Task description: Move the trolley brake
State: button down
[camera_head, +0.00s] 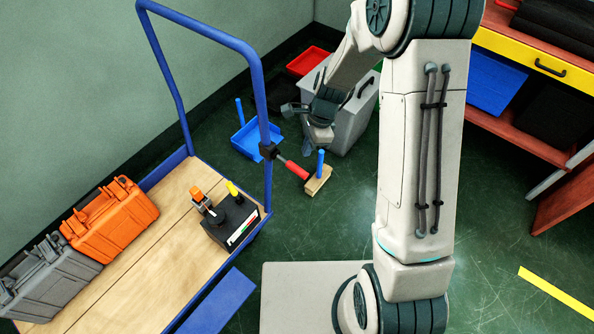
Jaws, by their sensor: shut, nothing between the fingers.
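The trolley has a blue tube frame (256,62) and a wooden deck (135,268) at the left. A lever with a red grip (292,169) juts right and slightly down from a black clamp (268,151) on the frame's near post; it looks like the trolley brake. My gripper (304,122) is above and behind the red grip in the picture, apart from it. It is shut and empty. My wrist partly hides the grey case behind it.
Orange (112,218) and grey (50,278) cases and a black device (231,220) stand on the deck. A wooden-headed brush (318,181), blue dustpan (256,141), grey case (350,122) and red bin (307,61) are on the floor. A workbench (540,55) stands at right.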

aim_at(299, 168)
jog(key=b+x, duration=0.6)
jog(key=x, duration=0.1)
dwell(0.5)
notch_tip(299, 168, down, 2)
jog(key=shift+f+b, duration=0.1)
jog(key=shift+b, duration=0.6)
jog(key=shift+r, duration=0.25)
jog(key=d, duration=0.1)
jog(key=d+p, duration=0.1)
jog(key=d+r, duration=0.1)
jog(key=shift+w+p, duration=0.3)
jog(key=shift+w, duration=0.1)
